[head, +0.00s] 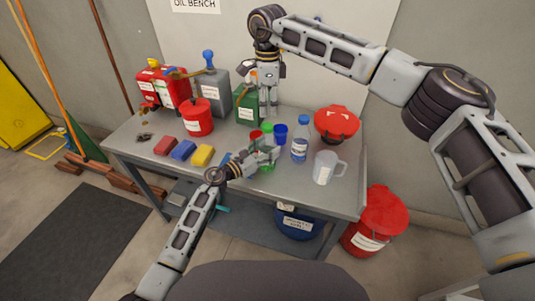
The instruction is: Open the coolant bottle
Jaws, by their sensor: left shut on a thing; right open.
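A green bottle (245,114) with a white label stands near the back of the bench; it appears to be the coolant bottle, but the label is too small to read surely. Its top is partly hidden by my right gripper (267,82), which points down and is open beside and above it. I cannot tell whether the fingers touch the bottle or its cap. My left gripper (268,154) is low over the front of the bench, shut on a small green object (266,167) that the fingers partly hide.
Red (256,135), green (267,128) and blue (281,132) cups stand close together behind my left gripper. Red containers, a grey can (211,90) and coloured blocks (183,150) are left.

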